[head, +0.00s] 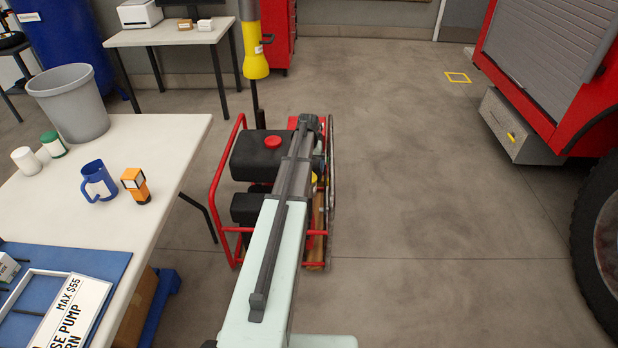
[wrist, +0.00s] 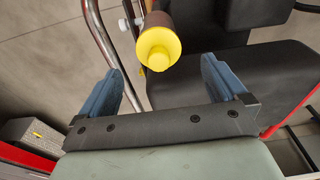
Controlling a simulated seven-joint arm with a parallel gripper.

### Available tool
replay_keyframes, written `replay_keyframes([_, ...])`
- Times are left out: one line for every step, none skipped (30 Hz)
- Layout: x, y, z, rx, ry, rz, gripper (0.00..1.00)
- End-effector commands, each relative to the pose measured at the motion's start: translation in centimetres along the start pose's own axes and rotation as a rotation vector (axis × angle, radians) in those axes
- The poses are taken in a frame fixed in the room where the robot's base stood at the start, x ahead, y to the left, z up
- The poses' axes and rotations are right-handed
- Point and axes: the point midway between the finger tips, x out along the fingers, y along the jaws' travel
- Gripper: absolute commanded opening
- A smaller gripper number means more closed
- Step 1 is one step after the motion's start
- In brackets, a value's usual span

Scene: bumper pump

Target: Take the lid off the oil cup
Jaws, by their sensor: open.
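The oil cup (wrist: 160,20) is a brown cylinder with a round yellow lid (wrist: 158,48) on it, at the top middle of the wrist view. In the head view only a bit of yellow (head: 314,179) shows beside my arm, probably the lid; the cup is mostly hidden there. My gripper (wrist: 162,66) is open and empty. Its two blue-grey fingers point toward the cup, one to each side of the lid in the picture. I see no contact with the lid.
The pump's red tube frame (head: 216,190) surrounds a black tank with a red cap (head: 272,142). In the wrist view, metal tubing (wrist: 107,38) runs left of the cup and black housing (wrist: 245,70) lies to its right. A white table (head: 110,235) stands at left.

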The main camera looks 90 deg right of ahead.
Motion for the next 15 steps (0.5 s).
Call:
replay_keyframes([0.3,0.0,0.0,0.0,-0.001,0.0,0.98])
replay_keyframes([0.6,0.0,-0.1,0.0,-0.001,0.0,0.98])
replay_keyframes([1.0,0.1,-0.1,0.0,-0.001,0.0,0.98])
replay_keyframes([1.3,0.1,-0.1,0.0,-0.001,0.0,0.98])
replay_keyframes([1.7,0.1,-0.1,0.0,-0.002,0.0,0.98])
replay_keyframes([2.2,0.1,-0.1,0.0,-0.002,0.0,0.98])
replay_keyframes([2.6,0.2,-0.2,0.0,-0.002,0.0,0.98])
replay_keyframes([3.0,0.2,-0.2,0.0,-0.002,0.0,0.98])
replay_keyframes([3.6,0.2,-0.2,0.0,-0.001,0.0,0.98])
replay_keyframes([4.0,0.2,-0.2,0.0,-0.001,0.0,0.98])
replay_keyframes([4.3,0.2,-0.2,0.0,-0.001,0.0,0.98])
replay_keyframes([4.6,0.2,-0.1,0.0,-0.001,0.0,0.98])
replay_keyframes([4.8,0.2,-0.1,0.0,0.0,0.0,0.98])
replay_keyframes([4.9,0.2,-0.1,0.0,0.0,0.0,0.98])
replay_keyframes([5.0,0.2,-0.1,0.0,0.001,0.0,0.98])
